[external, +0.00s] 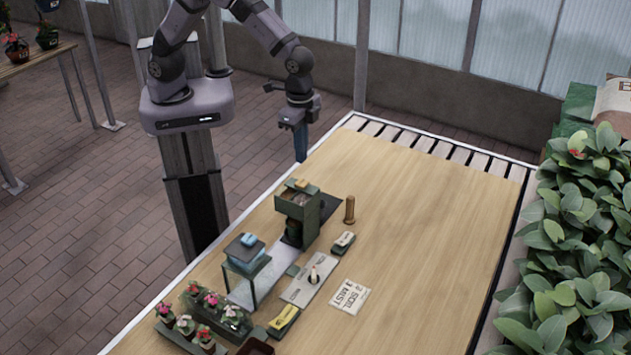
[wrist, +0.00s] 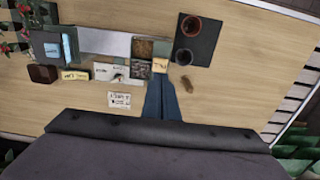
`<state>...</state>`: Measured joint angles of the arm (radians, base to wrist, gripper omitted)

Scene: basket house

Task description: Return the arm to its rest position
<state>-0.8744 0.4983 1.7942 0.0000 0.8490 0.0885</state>
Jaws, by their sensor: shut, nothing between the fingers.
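My gripper (external: 301,145) hangs from my arm with its fingers pointing down, above the far left edge of the wooden table (external: 420,220). In the wrist view its two blue-grey fingers (wrist: 161,98) lie together with nothing between them. My arm is bent, with its elbow high and the wrist dropping to the table side. The gripper appears apart from the things on the table.
A green box stand (external: 297,215), a wooden peg (external: 349,209), a blue-topped stand (external: 246,252) and a printed card (external: 350,296) are on the table. Flower pots (external: 188,325) stand at the near left. Leafy plants (external: 580,220) line the right. The table's right half is clear.

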